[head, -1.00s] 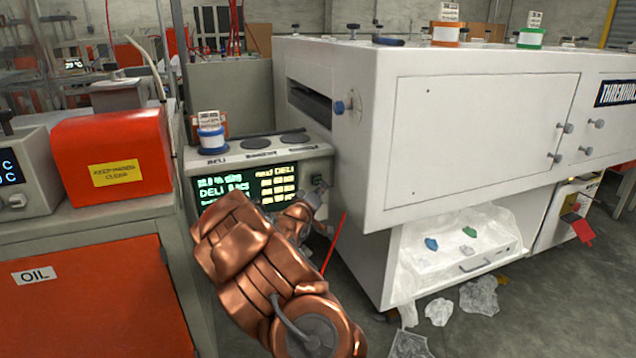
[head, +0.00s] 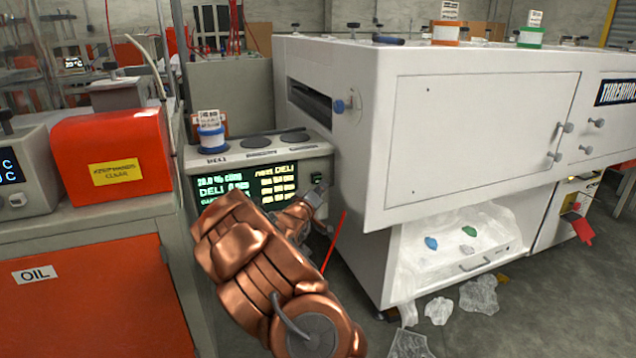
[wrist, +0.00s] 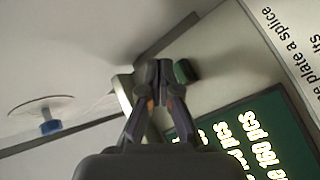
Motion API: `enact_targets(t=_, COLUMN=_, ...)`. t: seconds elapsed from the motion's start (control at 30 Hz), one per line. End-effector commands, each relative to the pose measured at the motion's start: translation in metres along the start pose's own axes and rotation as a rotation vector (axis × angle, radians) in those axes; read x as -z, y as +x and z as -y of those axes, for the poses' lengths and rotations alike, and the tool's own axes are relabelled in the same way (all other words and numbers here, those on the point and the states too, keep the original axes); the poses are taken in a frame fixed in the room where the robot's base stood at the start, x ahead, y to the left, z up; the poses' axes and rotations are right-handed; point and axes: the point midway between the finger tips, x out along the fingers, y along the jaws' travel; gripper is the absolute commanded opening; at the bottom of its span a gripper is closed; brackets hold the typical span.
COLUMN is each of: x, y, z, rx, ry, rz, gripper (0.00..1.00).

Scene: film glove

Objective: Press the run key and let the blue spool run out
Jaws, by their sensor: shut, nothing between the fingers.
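The blue spool (head: 211,138), with a white label card above it, stands upright at the left end of the console (head: 240,158), by the DELI mark. The green run key (head: 317,179) is on the right of the console front, beside the lit screen (head: 247,188). My gripper (head: 321,191) is shut and empty, with its tips just below the key in the head view. In the wrist view the shut fingertips (wrist: 158,80) are right beside the green key (wrist: 186,70); I cannot tell whether they touch it.
A large white machine (head: 470,130) stands close on the right, with a blue knob (head: 340,106) near the gripper. Orange (head: 446,33) and green (head: 531,37) spools stand on top. A red box (head: 110,155) is at left.

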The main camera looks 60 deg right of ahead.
Motion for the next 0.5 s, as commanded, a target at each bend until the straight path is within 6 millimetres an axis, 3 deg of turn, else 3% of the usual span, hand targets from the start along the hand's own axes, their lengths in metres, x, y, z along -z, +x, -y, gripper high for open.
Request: enact_targets(t=0.5, x=0.0033, y=0.0050, z=0.0025, rx=0.003, ry=0.000, rz=0.003, gripper=0.00)
